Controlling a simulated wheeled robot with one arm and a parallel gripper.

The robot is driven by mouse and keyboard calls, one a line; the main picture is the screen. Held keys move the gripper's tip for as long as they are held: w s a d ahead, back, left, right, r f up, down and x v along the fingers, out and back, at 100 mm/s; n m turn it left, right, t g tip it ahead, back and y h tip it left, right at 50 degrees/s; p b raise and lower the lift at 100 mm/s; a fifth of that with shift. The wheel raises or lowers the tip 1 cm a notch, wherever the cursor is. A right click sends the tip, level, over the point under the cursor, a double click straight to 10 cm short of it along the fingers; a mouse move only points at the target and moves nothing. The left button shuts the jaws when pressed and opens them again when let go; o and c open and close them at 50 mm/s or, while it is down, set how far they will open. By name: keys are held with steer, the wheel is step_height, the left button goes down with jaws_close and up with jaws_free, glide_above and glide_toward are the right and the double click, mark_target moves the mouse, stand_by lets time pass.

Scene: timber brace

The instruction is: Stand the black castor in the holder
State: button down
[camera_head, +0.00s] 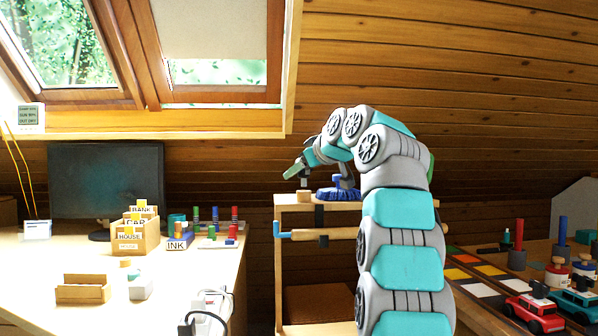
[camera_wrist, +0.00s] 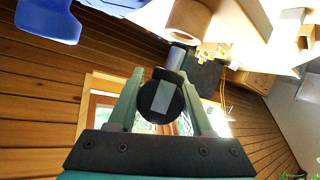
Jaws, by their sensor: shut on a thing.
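My gripper (camera_head: 297,169) is over the left end of a wooden stand in the head view. In the wrist view my gripper (camera_wrist: 160,88) is shut on the black castor (camera_wrist: 174,104), a dark round piece with a grey flat patch. A short grey cylinder (camera_wrist: 176,56) shows just beyond the castor; I cannot tell whether it is part of it. A tan wooden piece (camera_wrist: 188,18) with a rounded side lies beyond the fingertips, apart from the castor. It looks like the small wooden block (camera_head: 304,195) on the stand. I cannot tell for sure which piece is the holder.
A blue base (camera_head: 338,194) sits on the stand (camera_head: 318,206), close under my arm. A wooden bar (camera_head: 300,235) crosses the stand's front. The desk (camera_head: 170,295) at left holds a monitor (camera_head: 105,180) and labelled boxes (camera_head: 130,237). Toy cars (camera_head: 536,312) stand at right.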

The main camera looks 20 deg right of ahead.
steer(key=shift+f+b, duration=1.2)
stand_by(1.6)
steer(key=shift+r+p, duration=1.05)
steer(key=shift+p, duration=0.05)
steer(key=shift+f+b, duration=1.3)
stand_by(1.6)
steer(key=shift+r, duration=0.1)
steer(key=shift+c, duration=1.2)
jaws_free()
